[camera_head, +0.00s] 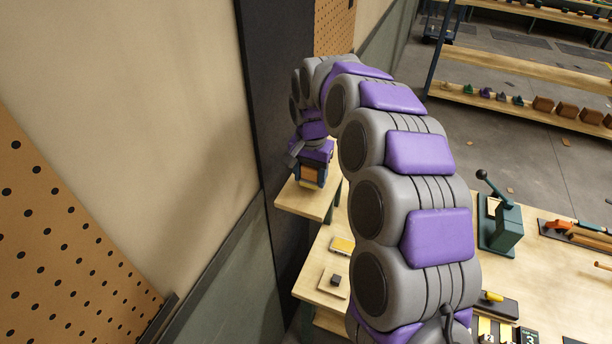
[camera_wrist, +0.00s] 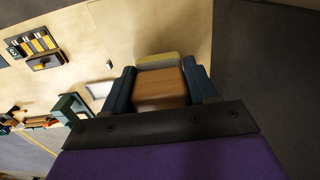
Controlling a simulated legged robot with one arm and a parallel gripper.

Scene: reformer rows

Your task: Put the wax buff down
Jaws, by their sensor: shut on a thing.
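My gripper (camera_head: 313,176) is at the far end of my arm, low over the small wooden ledge (camera_head: 297,199) beside the dark post. It is shut on a brown wooden block, which I take as the wax buff (camera_head: 311,174). In the wrist view the buff (camera_wrist: 160,90) sits between the two dark fingers of my gripper (camera_wrist: 161,88). A yellow and grey strip shows along its far edge; I cannot tell whether it belongs to the buff. I cannot tell whether the buff touches the wood below.
A yellow block (camera_head: 342,246) and a small plate with a dark cube (camera_head: 336,280) lie on the bench. A green lever press (camera_head: 503,226) stands further right. The wall and dark post (camera_head: 265,120) are close on the left.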

